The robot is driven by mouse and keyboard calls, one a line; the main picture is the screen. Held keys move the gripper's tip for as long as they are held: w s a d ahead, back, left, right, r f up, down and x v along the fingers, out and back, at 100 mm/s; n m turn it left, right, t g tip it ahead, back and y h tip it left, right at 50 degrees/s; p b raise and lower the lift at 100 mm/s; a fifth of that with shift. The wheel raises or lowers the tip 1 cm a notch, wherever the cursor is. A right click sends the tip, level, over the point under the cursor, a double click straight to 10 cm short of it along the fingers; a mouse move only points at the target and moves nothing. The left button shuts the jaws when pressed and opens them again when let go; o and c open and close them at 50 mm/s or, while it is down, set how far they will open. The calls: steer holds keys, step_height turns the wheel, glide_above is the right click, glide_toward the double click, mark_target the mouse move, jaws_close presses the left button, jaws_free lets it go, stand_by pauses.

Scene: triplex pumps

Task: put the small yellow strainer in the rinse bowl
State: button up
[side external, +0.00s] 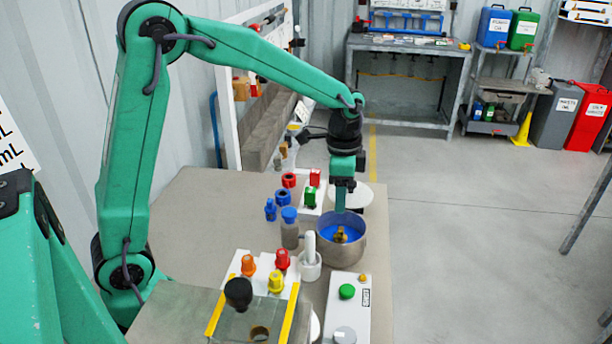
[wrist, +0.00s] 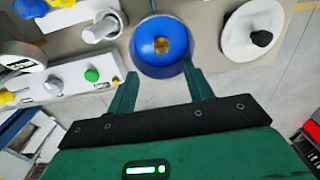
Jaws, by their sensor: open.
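The rinse bowl (side external: 355,250) is a round metal-grey bowl with a blue inside, standing on the bench. The small yellow strainer (side external: 341,236) is inside it, seen against the blue. In the wrist view the strainer (wrist: 161,45) lies near the middle of the blue bowl (wrist: 148,63). My gripper (side external: 340,208) hangs over the bowl, pointing down. In the wrist view its two fingers (wrist: 160,72) are spread apart with nothing between them, and the strainer shows beyond the fingertips, apart from them.
A white mortar with pestle (side external: 311,266) stands close left of the bowl. A white panel with a green button (side external: 347,292) is in front. A white round dish with a dark knob (wrist: 252,32) is beside the bowl. Blue-capped bottle (side external: 290,232) and coloured knobs crowd the left.

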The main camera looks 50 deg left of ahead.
steer(key=s+a+r+n+t, duration=0.1)
steer(key=s+r+n, duration=0.3)
steer(key=s, duration=0.6)
steer(key=s+a+r+n+t, duration=0.1)
steer(key=s+r+n+t, duration=0.3)
steer(key=s, duration=0.6)
steer(key=shift+s+a+r+n, duration=0.2)
steer(key=shift+s+r+n, duration=0.1)
steer(key=shift+r, duration=0.65)
